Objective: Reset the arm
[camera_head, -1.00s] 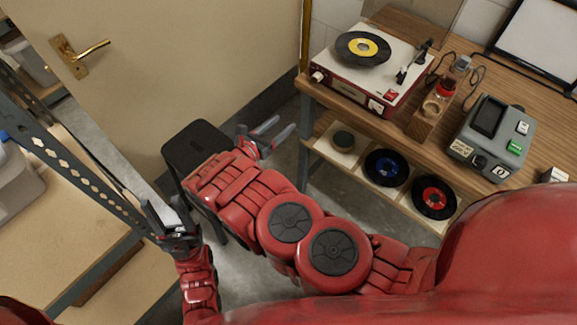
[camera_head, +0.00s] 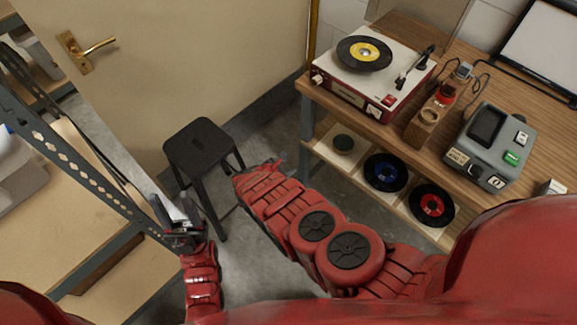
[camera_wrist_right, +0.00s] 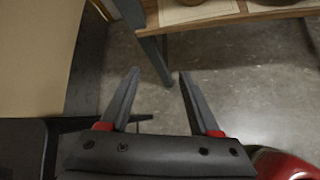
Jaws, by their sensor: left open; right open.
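My left gripper (camera_head: 178,222) is at the lower left in the head view, beside the metal shelf post. Its fingers point up and stand apart, with nothing seen between them. My right arm (camera_head: 310,225) reaches from the lower right toward the black stool, low over the floor. Its gripper is hidden in the head view behind the arm's red end.
A black stool (camera_head: 201,146) stands by the door (camera_head: 190,50), left of my right arm. A wooden table (camera_head: 470,200) at right bears a record player (camera_head: 400,60) and a grey device (camera_head: 490,145); records lie on its lower shelf. A metal shelf (camera_head: 70,175) stands left.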

